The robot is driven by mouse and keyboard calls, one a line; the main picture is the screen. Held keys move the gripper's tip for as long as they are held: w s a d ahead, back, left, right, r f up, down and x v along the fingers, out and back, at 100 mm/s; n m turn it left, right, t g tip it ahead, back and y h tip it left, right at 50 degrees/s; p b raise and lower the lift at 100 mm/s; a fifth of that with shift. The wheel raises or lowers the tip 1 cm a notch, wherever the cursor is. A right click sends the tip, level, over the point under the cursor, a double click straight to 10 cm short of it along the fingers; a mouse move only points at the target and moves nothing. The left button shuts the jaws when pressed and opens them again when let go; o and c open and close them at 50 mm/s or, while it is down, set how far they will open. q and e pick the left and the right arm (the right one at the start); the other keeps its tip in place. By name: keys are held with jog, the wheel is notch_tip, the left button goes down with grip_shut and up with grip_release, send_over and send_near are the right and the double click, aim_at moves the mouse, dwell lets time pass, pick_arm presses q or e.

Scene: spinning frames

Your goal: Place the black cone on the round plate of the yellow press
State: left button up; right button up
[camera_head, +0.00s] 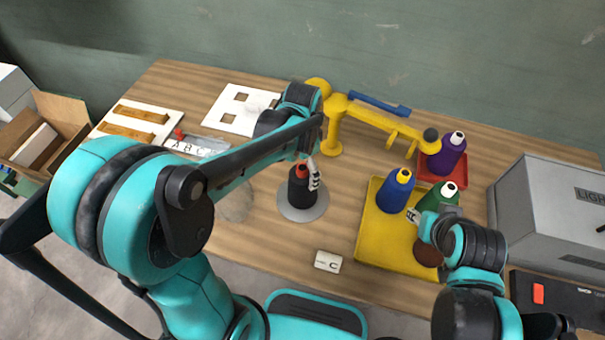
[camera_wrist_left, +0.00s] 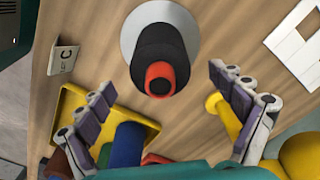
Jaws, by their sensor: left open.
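The black cone (camera_head: 299,191) with a red top stands upright on the round grey plate (camera_head: 285,212) in front of the yellow press (camera_head: 335,132). In the left wrist view the black cone (camera_wrist_left: 157,48) shows its red tip, with the round plate (camera_wrist_left: 128,38) beneath it. My left gripper (camera_head: 313,178) is beside the cone's upper part in the head view; one finger is mostly hidden. In the wrist view my left gripper (camera_wrist_left: 160,84) is open, its fingers apart on either side of the red tip. My right gripper (camera_head: 413,215) is near the green cone; its finger opening is unclear.
A yellow tray (camera_head: 371,240) holds a blue cone (camera_head: 396,192) and a green cone (camera_head: 438,198). A purple cone (camera_head: 447,156) stands on a red tray (camera_head: 427,178). A "C" card (camera_head: 328,262) lies in front. A grey box (camera_head: 548,208) stands at right.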

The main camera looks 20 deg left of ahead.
pick_arm(q)
notch_tip(320, 180, up, 4)
jog(key=shift+r+p, duration=0.15)
jog(key=shift+p, duration=0.35)
jog(key=shift+s+a+r, duration=0.15)
jog(key=shift+s+r, duration=0.1)
jog(key=shift+r, duration=0.25)
jog(key=s+a+r+n+t, duration=0.3)
jog(key=s+a+n+t, duration=0.1)
jog(key=s+n+t, duration=0.3)
jog(key=shift+s+a+r+n, duration=0.2)
jog(key=shift+s+r+n, duration=0.1)
jog(key=shift+s+n, duration=1)
